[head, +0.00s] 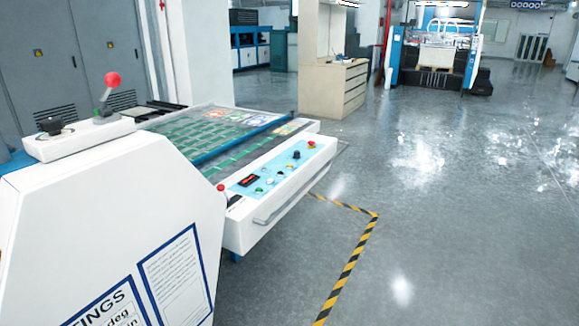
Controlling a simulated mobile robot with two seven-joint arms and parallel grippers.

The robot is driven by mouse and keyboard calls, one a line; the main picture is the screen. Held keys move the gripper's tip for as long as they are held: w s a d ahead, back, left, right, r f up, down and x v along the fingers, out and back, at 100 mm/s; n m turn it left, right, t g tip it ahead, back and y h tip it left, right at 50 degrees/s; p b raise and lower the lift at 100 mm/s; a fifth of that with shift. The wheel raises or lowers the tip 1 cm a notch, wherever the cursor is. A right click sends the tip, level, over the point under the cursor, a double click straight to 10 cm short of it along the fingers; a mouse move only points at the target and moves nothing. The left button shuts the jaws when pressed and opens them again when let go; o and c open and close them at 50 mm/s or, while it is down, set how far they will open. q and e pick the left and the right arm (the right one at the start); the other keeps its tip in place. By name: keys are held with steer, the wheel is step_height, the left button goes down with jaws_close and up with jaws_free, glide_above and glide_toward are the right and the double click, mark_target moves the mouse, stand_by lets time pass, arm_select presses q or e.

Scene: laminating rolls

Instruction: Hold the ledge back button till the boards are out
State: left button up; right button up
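A white machine (110,215) fills the left of the head view. Its control panel (275,178) faces the aisle and carries a small lit display, several coloured buttons, a black knob and a red button at the far end. The labels are too small to read, so I cannot tell which one is the ledge back button. Behind the panel is a flat bed (195,138) with green strips and some printed sheets; I cannot tell which of these are the boards. Neither of my grippers is in view.
A lever with a red ball (112,79) stands on the machine's top. Yellow-black floor tape (350,262) marks a corner beside the machine. A wooden drawer cabinet (335,88) and a blue-white machine (435,50) stand farther back. The grey floor (470,220) at right is clear.

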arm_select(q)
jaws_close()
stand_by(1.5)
